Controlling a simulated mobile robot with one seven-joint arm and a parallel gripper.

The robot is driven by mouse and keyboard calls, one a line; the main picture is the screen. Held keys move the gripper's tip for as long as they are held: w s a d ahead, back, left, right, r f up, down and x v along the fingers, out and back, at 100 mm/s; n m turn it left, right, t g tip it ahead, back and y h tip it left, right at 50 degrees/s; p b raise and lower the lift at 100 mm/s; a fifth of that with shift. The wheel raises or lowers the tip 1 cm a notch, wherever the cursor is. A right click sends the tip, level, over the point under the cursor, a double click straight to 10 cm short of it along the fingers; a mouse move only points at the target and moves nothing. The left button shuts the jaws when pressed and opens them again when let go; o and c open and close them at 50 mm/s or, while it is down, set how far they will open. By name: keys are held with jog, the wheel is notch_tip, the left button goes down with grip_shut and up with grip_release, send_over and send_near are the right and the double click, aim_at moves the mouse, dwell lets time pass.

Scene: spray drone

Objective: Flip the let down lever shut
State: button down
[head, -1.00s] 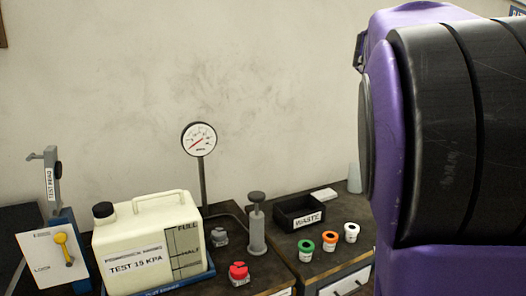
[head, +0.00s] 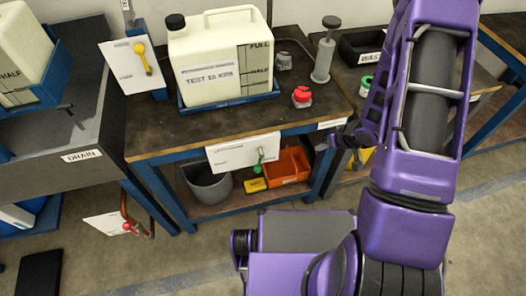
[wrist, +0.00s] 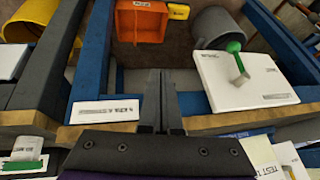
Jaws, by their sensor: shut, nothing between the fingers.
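A green-handled lever (head: 260,160) sits on a white plate (head: 231,154) at the front edge of the workbench. In the wrist view this green lever (wrist: 236,56) stands out from its plate (wrist: 245,92), right of my gripper (wrist: 161,85). My gripper is shut and empty, and apart from the lever. In the head view the arm's end is near the bench's front right corner, and its fingertips are hard to make out. A yellow lever (head: 143,59) is on an upright plate left of the jug, and a red-tipped lever (head: 130,228) is low at left. The plates' words are too small to read.
The bench (head: 160,140) holds a white jug (head: 222,62), a red cap (head: 302,97) and a grey pump (head: 324,58). Below are a grey bucket (head: 208,184) and an orange bin (head: 290,166). Blue bench legs and rails stand close to my gripper.

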aim_at(259, 163)
jog(key=s+a+f+m+y, duration=0.1)
jog(key=s+a+y, duration=0.1)
jog(key=s+a, duration=0.2)
jog(key=a, duration=0.3)
jog(key=shift+s+a+y, duration=0.3)
jog(key=shift+s+a, duration=0.05)
jog(key=w+a+f+b, duration=0.1)
jog(key=w+a+f, duration=0.2)
jog(key=a+f, duration=0.4)
jog(key=shift+w+a, duration=0.15)
jog(key=shift+a, duration=0.95)
